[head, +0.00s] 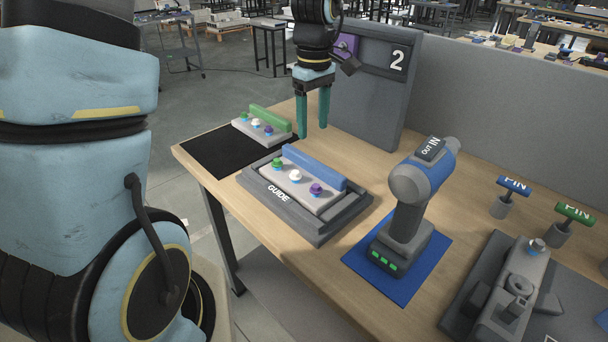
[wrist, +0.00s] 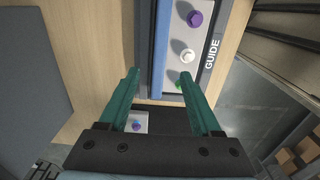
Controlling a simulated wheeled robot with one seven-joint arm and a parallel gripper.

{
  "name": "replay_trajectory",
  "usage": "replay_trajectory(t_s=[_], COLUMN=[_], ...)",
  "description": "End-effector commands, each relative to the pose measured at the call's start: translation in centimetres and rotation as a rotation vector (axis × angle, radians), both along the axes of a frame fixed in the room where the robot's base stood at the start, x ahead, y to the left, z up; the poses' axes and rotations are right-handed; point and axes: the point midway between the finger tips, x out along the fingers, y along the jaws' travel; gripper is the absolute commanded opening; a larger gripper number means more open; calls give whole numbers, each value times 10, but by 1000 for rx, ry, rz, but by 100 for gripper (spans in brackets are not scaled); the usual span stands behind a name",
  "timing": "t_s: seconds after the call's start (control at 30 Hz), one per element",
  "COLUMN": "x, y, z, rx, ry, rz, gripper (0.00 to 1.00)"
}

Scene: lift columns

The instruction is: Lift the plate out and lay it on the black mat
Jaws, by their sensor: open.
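A grey plate (head: 300,187) with a blue bar and green, white and purple knobs sits in the dark GUIDE frame (head: 325,229). It also shows in the wrist view (wrist: 197,75). The black mat (head: 212,155) lies at the table's far left corner. A second grey plate (head: 263,133) with a green bar and similar knobs lies at the mat's far edge; part of it shows in the wrist view (wrist: 138,116). My gripper (head: 312,131) is open and empty, with teal fingers pointing down. It hangs above and behind the guide, apart from both plates.
A grey panel marked 2 (head: 372,95) stands just behind my gripper. A blue-grey drill (head: 408,190) stands on a blue mat (head: 358,262) to the guide's right. A grey fixture (head: 505,293) and two T-handled tools are farther right. The mat's near part is bare.

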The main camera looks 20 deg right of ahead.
Motion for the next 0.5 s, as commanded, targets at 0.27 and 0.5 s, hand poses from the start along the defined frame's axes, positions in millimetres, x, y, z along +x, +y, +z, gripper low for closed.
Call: replay_trajectory(t_s=[0.27, 0.5], x=[0, -1], y=[1, 1], z=[-38, -54], rx=[1, 2], ry=[2, 5], rz=[-1, -1], gripper=[65, 65])
